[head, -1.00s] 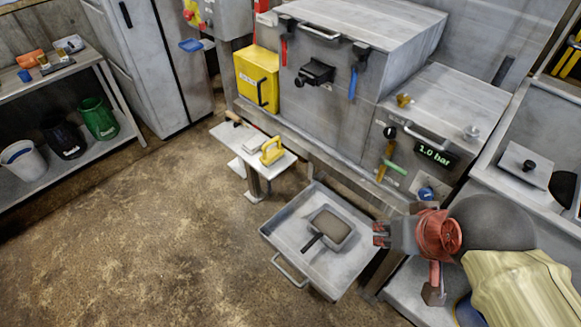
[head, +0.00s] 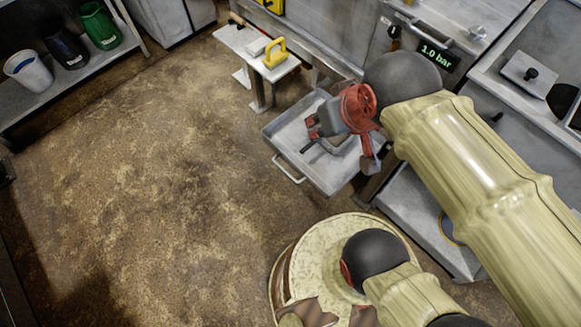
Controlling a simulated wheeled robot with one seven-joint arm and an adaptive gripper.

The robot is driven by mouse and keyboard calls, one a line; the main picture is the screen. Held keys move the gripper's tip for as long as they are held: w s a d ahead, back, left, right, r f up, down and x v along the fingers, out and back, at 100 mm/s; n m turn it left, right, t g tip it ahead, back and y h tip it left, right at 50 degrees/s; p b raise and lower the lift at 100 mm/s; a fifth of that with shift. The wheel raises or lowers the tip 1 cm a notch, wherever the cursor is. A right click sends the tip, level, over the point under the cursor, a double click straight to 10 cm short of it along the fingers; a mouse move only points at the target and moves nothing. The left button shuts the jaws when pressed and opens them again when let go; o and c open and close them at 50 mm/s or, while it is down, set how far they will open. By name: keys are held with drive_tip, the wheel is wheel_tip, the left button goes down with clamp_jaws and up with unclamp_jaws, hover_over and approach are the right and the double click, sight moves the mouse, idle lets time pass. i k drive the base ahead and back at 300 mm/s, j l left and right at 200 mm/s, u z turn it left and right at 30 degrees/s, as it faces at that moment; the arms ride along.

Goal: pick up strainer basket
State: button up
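The strainer basket (head: 346,146), a small grey rectangular pan with a dark handle (head: 307,149), rests in the pulled-out grey drawer tray (head: 335,180). In the head view, my gripper and wrist cover much of the basket. My gripper (head: 312,127) is over the tray's far left part, above the basket and close to its handle in the picture. Its two fingertips look apart with nothing between them. The height gap to the basket is hard to judge, and no contact is visible.
A small white stand (head: 246,43) with a yellow-handled tool (head: 274,52) is behind the tray. The compactor front with the 1.0 bar display (head: 436,57) and a grey counter (head: 500,120) are at right. Open floor (head: 170,190) lies left.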

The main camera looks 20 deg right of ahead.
sight(334, 144)
drive_tip(key=u, duration=1.35)
drive_tip(key=z, duration=1.5)
drive_tip(key=i+j+z, duration=0.1)
drive_tip(key=z, duration=0.35)
drive_tip(key=j+z, duration=0.4)
drive_tip(key=i+j+z, duration=0.1)
drive_tip(key=z, duration=0.35)
drive_tip(key=j+z, duration=0.3)
drive_tip(key=z, duration=0.15)
drive_tip(key=k+j+z, duration=0.1)
drive_tip(key=j, duration=0.3)
drive_tip(key=k+j+z, duration=0.1)
drive_tip(key=j, duration=0.3)
drive_tip(key=k+j+z, duration=0.1)
drive_tip(key=j, duration=0.3)
